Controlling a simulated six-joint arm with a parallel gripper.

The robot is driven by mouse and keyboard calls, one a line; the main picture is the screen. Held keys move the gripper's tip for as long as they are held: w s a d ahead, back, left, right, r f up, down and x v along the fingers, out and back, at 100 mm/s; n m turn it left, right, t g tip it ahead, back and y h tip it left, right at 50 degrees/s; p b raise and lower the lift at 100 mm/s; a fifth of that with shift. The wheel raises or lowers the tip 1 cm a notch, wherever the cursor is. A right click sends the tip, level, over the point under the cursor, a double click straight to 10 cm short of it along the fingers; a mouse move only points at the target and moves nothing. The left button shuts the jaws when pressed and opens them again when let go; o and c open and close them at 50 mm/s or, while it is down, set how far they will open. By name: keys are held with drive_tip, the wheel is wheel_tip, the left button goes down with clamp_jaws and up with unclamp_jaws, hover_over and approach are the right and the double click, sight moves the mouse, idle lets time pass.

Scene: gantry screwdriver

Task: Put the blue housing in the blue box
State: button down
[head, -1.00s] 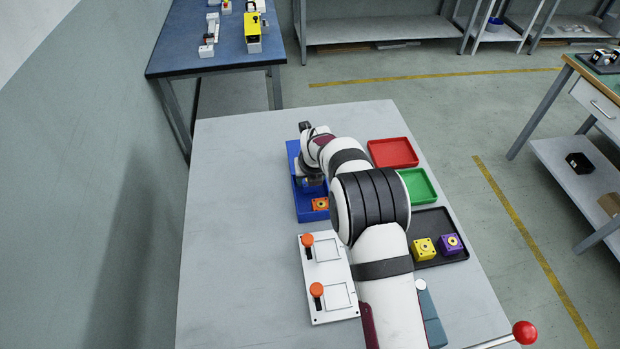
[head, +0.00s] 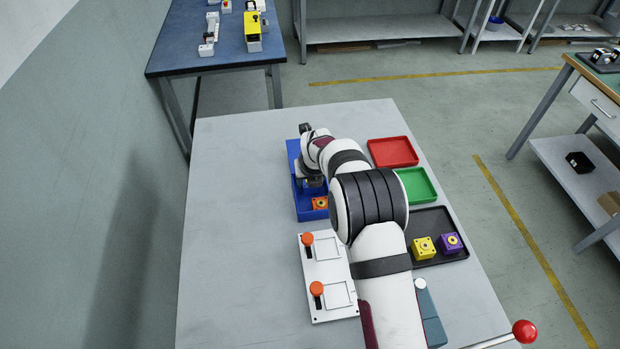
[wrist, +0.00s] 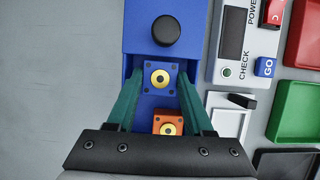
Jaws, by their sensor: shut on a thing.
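The blue housing (wrist: 160,79), a small square block with a yellow ring on top, is between the teal fingers of my gripper (wrist: 159,82) in the wrist view. The fingers are shut on its two sides. The blue box (head: 294,170) is left of my arm in the head view, and the housing is over or inside it. I cannot tell whether the housing touches the floor of the box (wrist: 132,62). In the head view my gripper (head: 311,187) is low at the box, and the arm hides part of both.
An orange housing (head: 320,202) sits at the near end of the blue box. A black round knob (wrist: 166,30) stands at the other end. Red (head: 392,152) and green (head: 421,184) trays and a black tray (head: 456,222) with yellow and purple housings lie right. The table's left side is clear.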

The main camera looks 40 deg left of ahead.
drive_tip(key=shift+f, duration=0.3)
idle(0.4)
drive_tip(key=shift+c, duration=1.1)
unclamp_jaws()
drive_tip(key=shift+r, duration=4)
